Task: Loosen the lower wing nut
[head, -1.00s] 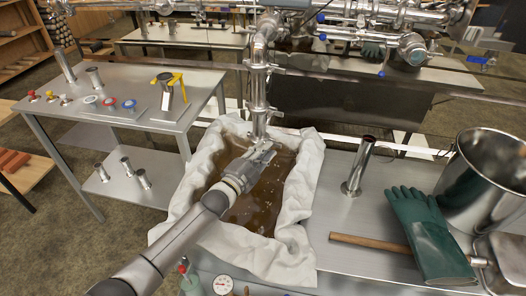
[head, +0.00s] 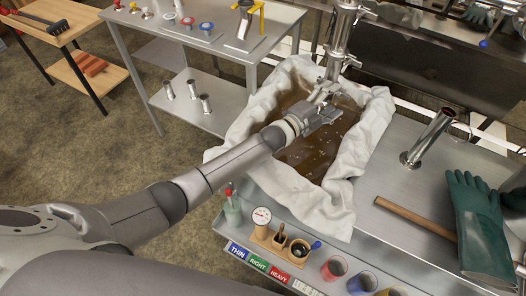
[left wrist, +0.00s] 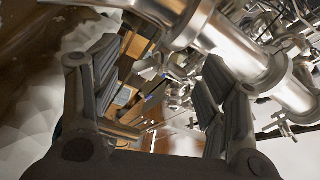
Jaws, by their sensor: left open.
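A steel pipe (head: 341,40) comes down over a cloth-lined pan of brown syrup (head: 312,150). Low on the pipe is a clamp (head: 350,61) with a small part sticking out to the right, which looks like the lower wing nut; its shape is too small to make out. My left gripper (head: 326,112) is over the syrup, just below the pipe's lower end. In the left wrist view its two fingers (left wrist: 160,72) are spread with nothing held between them. The pipe (left wrist: 235,50) passes beyond the right finger, and a small T-shaped metal part (left wrist: 284,125) shows right of that finger.
White cloth (head: 375,120) drapes over the pan's rim. A short upright steel tube (head: 430,138), green gloves (head: 480,225) and a wooden handle (head: 412,220) are on the bench at right. A shelf in front holds a gauge (head: 262,215) and colored cups (head: 334,268).

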